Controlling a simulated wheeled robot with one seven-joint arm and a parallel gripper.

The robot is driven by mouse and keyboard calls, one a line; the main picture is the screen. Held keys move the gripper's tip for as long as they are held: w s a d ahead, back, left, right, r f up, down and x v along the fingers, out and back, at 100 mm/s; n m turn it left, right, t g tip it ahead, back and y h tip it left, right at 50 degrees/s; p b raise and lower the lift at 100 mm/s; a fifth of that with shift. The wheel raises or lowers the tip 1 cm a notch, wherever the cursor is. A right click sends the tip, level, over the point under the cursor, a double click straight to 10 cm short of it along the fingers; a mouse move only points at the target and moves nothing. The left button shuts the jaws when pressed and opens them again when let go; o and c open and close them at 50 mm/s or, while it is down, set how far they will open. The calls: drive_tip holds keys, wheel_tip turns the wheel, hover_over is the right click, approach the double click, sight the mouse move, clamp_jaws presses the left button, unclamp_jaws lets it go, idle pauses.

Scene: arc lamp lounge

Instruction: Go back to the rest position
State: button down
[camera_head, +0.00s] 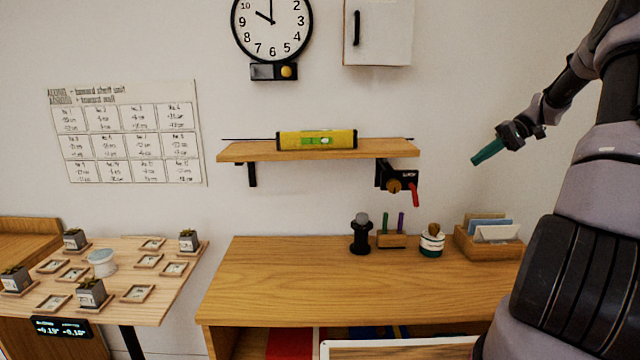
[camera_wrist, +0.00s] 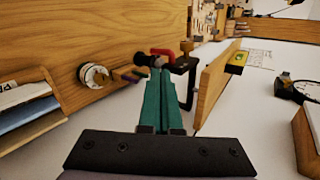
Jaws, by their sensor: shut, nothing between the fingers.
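My gripper (camera_head: 488,152) is at the right of the head view, in the air in front of the wall, right of the wall shelf and above the desk's right end. Its teal fingers point left and slightly down. In the wrist view the teal fingers (camera_wrist: 163,108) lie side by side, shut and empty. It touches nothing that I can see. The red-handled clamp (camera_head: 408,185) under the shelf's right end is to the left of the fingertips and apart from them in the head view.
The wall shelf (camera_head: 240,152) holds a yellow level (camera_head: 316,140). The wooden desk (camera_head: 300,290) carries a black grinder-like object (camera_head: 360,235), a pen block (camera_head: 392,241), a small jar (camera_head: 432,243) and a card tray (camera_head: 488,246). A small table (camera_head: 120,290) with potted plants stands left. A cabinet (camera_head: 378,33) hangs above.

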drive_tip(key=s+a+r+t+h, duration=0.1)
drive_tip(key=s+a+r+h, duration=0.2)
drive_tip(key=s+a+r, duration=0.4)
drive_tip(key=s+a+r+h, duration=0.3)
drive_tip(key=s+a+r, duration=0.15)
drive_tip(key=a, duration=0.35)
drive_tip(key=s+a+r+m+t+h, duration=0.1)
drive_tip(key=s+a+t, duration=0.2)
drive_tip(key=s, duration=0.6)
drive_tip(key=s+a+r+m+t+h, duration=0.1)
drive_tip(key=s+a+r+m+t, duration=0.1)
drive_tip(key=s, duration=0.8)
drive_tip(key=shift+a+r+t, duration=0.25)
drive_tip(key=shift+a+t, duration=0.25)
drive_tip(key=shift+t, duration=0.3)
